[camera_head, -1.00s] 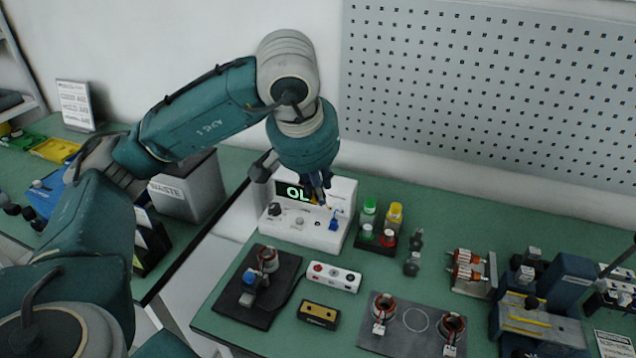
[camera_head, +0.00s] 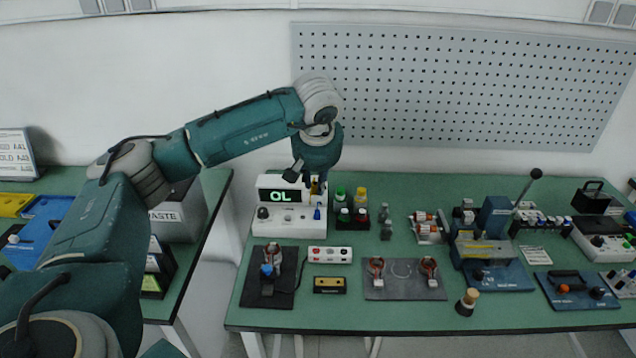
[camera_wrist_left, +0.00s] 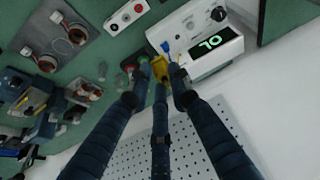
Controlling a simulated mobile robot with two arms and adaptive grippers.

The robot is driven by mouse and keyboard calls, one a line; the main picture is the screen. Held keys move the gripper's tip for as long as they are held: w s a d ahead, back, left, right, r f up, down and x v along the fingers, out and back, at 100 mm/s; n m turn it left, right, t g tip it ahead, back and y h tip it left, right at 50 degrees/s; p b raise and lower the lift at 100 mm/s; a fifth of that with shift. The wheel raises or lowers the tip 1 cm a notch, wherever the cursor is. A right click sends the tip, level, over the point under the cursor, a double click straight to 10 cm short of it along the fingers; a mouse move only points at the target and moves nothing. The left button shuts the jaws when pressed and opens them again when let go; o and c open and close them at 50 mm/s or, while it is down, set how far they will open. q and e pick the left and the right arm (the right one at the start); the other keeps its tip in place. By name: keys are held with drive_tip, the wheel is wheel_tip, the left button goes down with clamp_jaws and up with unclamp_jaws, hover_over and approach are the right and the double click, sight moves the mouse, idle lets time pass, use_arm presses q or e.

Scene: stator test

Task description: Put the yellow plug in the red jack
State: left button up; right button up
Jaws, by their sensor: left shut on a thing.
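My left gripper (camera_head: 316,188) is at the right end of the white meter (camera_head: 265,224), pointing down. In the left wrist view its fingers (camera_wrist_left: 160,76) are shut on a small yellow piece, which looks like the yellow plug (camera_wrist_left: 160,68). Its tip is hard to make out. A blue plug (camera_head: 317,214) stands in the meter's front right part, just in front of the gripper; it also shows in the left wrist view (camera_wrist_left: 166,47). No red jack can be made out on the meter; the fingers hide part of it. My right gripper is out of view.
Several bottles with green, yellow and red caps (camera_head: 360,194) stand close to the right of the meter. A white box with red spots (camera_head: 330,254) lies in front, beside a black mat (camera_head: 255,292). A grey plate (camera_head: 403,292) with copper-wound rings lies to the right.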

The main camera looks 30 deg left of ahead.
use_arm(q)
drive_tip(key=shift+w+f+b, duration=0.15)
drive_tip(key=shift+f+b, duration=0.25)
drive_tip(key=shift+f, duration=0.25)
drive_tip(key=shift+w+f+b, duration=0.2)
drive_tip(key=shift+f+b, duration=0.45)
drive_tip(key=shift+f, duration=0.3)
drive_tip(key=shift+f+b, duration=0.3)
drive_tip(key=shift+f, duration=0.1)
wheel_tip(320, 180, down, 15)
drive_tip(key=b, duration=1.1)
drive_tip(key=shift+s+f, duration=0.1)
drive_tip(key=shift+s, duration=0.05)
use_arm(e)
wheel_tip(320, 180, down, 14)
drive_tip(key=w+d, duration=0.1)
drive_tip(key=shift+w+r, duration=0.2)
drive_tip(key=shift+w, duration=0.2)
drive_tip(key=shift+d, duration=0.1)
